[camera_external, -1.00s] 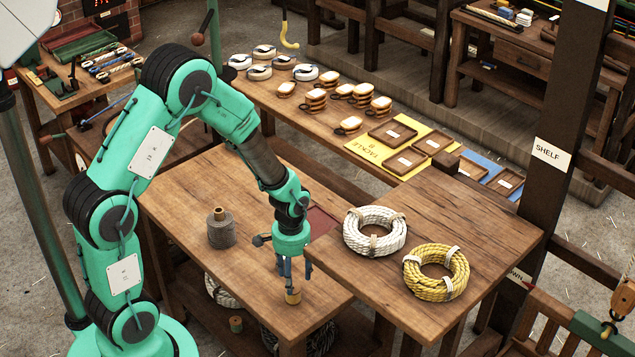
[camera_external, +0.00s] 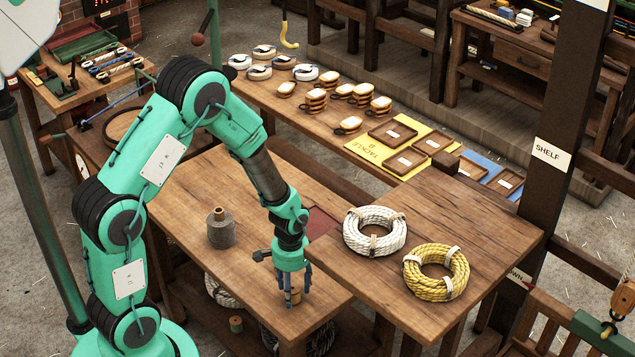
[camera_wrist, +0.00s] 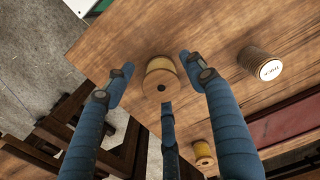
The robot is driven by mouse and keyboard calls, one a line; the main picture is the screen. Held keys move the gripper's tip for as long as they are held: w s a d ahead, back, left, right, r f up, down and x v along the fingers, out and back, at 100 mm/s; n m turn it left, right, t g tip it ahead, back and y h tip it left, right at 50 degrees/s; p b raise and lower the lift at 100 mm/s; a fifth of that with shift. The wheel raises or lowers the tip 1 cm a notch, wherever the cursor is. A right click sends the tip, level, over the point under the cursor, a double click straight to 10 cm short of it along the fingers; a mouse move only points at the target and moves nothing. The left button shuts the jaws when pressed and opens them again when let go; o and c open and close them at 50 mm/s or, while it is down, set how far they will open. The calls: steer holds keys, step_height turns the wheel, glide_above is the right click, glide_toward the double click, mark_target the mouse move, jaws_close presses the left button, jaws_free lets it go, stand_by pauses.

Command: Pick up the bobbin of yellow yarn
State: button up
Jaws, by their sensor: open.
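The bobbin of yellow yarn (camera_external: 296,297) stands near the front corner of the wooden table, partly hidden by my fingers in the external view. In the wrist view a tan-yellow bobbin (camera_wrist: 162,78) with a wooden end lies between my fingertips. My gripper (camera_external: 293,288) is open and low over the table, its blue fingers spread around the bobbin. In the wrist view my gripper (camera_wrist: 157,82) has one finger on each side and a third below; I cannot tell whether any touches.
A grey bobbin (camera_external: 220,230) stands further back on the table; a labelled one shows in the wrist view (camera_wrist: 260,65). Another yellowish bobbin (camera_wrist: 203,153) is lower in that view. White rope (camera_external: 375,232) and yellow rope (camera_external: 436,271) coils lie right.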

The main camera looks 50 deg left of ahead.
steer(key=shift+f, duration=0.65)
steer(key=c, duration=1.2)
